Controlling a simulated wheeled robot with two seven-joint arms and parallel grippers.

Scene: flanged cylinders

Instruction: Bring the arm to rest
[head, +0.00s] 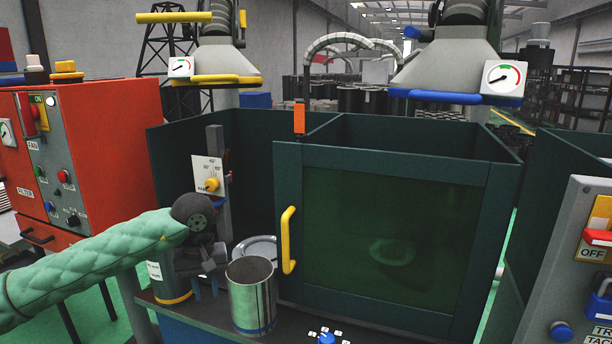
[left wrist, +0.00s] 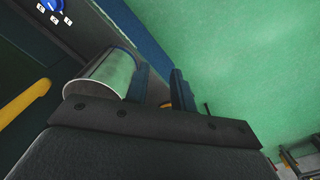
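My left arm, in a green quilted sleeve, comes in from the left in the head view. Its dark gripper (head: 205,285) points down between two cylinders at the bench's left end. In the left wrist view the fingers (left wrist: 160,88) stand apart with nothing seen held between them. A shiny metal cylinder (head: 252,298) stands upright just right of the gripper; it also shows beside the fingers in the left wrist view (left wrist: 106,76). A cylinder with a yellow band (head: 172,297) stands left of the gripper, partly hidden by the arm. My right gripper is not in view.
A dark green booth with a glazed door (head: 385,235) and yellow handle (head: 289,240) stands right of the metal cylinder. A round metal flange (head: 258,247) shows behind that cylinder. A red cabinet (head: 100,140) stands at left, a grey control panel (head: 575,270) at right. Green floor (left wrist: 235,60) lies beyond the bench edge.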

